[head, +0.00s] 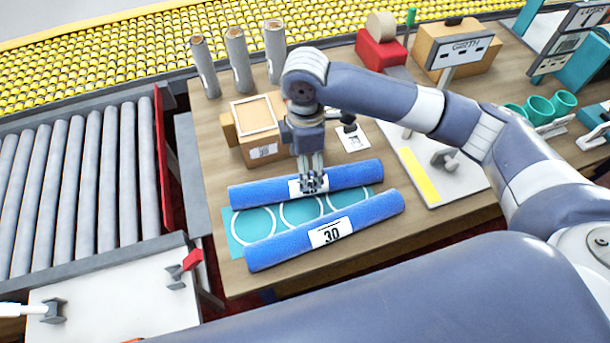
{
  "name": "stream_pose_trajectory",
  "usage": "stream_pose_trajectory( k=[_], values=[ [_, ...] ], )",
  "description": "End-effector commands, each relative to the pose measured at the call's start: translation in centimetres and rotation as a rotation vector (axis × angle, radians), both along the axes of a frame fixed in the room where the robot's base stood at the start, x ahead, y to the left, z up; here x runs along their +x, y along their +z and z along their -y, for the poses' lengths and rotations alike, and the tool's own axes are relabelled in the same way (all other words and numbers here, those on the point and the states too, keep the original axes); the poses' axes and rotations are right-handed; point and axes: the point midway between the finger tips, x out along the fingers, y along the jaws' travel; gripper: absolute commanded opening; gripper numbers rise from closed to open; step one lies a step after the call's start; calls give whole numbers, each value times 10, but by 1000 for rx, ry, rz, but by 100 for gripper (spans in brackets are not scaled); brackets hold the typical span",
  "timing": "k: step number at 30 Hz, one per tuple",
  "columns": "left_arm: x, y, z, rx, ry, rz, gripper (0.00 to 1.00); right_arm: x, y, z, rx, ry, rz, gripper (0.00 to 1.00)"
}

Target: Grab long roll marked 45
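Two long blue rolls lie side by side on the wooden table. The near roll (280,246) has a white label reading 30. The far roll (255,194) has a white label too, but my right gripper covers most of it, so I cannot read its number. My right gripper (313,183) points down at the middle of the far roll, with its fingertips at the label. I cannot tell whether the fingers are closed on the roll or only over it. My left gripper is not in view.
A teal mat (238,241) with white circles lies under the rolls. A cardboard box (262,150) and several grey tubes (239,60) stand behind. A white board (455,183) lies to the right. A roller conveyor (75,180) runs at the left, beyond the table edge.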

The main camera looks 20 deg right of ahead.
Motion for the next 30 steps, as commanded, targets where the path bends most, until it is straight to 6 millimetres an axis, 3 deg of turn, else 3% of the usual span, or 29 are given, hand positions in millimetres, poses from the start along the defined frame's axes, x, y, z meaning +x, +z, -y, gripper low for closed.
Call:
stream_pose_trajectory(
  k=[6,9,13,18,21,27,30],
  values=[
    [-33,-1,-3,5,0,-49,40,0,-24,0,1,-2,1,70],
    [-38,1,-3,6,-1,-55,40,0,-31,1,-1,-2,0,70],
    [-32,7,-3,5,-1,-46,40,-2,-50,4,-1,-3,-1,70],
    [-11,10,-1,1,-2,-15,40,-1,-72,3,0,-1,2,70],
    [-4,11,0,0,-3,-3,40,-2,-77,4,-1,0,2,70],
    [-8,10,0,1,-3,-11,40,-1,-77,4,0,0,2,70],
    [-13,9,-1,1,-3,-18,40,-1,-77,3,0,0,3,47]
  ],
)
